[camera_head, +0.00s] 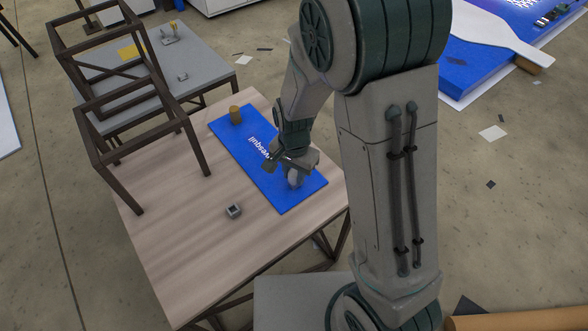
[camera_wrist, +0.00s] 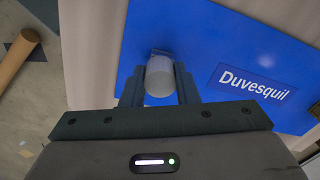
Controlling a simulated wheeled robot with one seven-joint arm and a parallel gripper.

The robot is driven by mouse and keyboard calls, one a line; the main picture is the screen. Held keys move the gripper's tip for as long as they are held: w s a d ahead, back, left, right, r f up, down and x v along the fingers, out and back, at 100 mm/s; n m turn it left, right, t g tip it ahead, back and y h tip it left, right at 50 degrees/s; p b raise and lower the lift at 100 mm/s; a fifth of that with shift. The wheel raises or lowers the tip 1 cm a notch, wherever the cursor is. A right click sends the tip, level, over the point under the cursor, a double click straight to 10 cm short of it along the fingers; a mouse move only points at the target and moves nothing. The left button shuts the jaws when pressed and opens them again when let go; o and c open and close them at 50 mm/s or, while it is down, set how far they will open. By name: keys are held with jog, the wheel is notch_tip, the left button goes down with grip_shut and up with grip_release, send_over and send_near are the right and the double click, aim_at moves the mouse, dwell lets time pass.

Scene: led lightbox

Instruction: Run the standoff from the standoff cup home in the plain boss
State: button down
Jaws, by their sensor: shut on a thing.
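My gripper (camera_wrist: 160,85) is shut on a pale grey-white cylinder, the standoff (camera_wrist: 159,77), which sits between its two fingers. The blue panel (camera_wrist: 215,40) with white "Duvesquil" lettering lies behind it. In the head view my gripper (camera_head: 293,180) is over the near right end of the blue panel (camera_head: 288,200). Whether the standoff touches the panel cannot be told. The plain boss cannot be made out; the standoff and fingers cover that spot. A small grey open box-like holder, possibly the standoff cup (camera_head: 233,211), stands on the table left of the panel and looks empty.
A grey table (camera_head: 195,65) with small parts is behind.

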jog(key=shift+m, duration=0.4)
jog(key=c, duration=1)
grip_release()
jog(key=shift+c, duration=0.2)
jog(key=shift+r, duration=0.1)
notch_tip(320, 180, up, 14)
jog(key=p, duration=0.3)
jog(key=shift+f+p, duration=0.2)
jog(key=shift+p, duration=0.15)
jog(key=shift+r, duration=0.1)
notch_tip(320, 180, up, 14)
jog(key=r+n+t+p, duration=0.1)
jog(key=n+p, duration=0.2)
jog(key=p, duration=0.6)
send_over(294, 173)
jog(key=s+d, duration=0.5)
jog(key=d, duration=0.2)
jog(key=s+d+r+n+t+p, duration=0.1)
jog(key=s+d+r+n+p, duration=0.3)
jog(key=r, duration=0.5)
jog(key=s+d+p, duration=0.1)
jog(key=s+p, duration=0.1)
jog(key=s, duration=0.1)
jog(key=shift+t, duration=0.4)
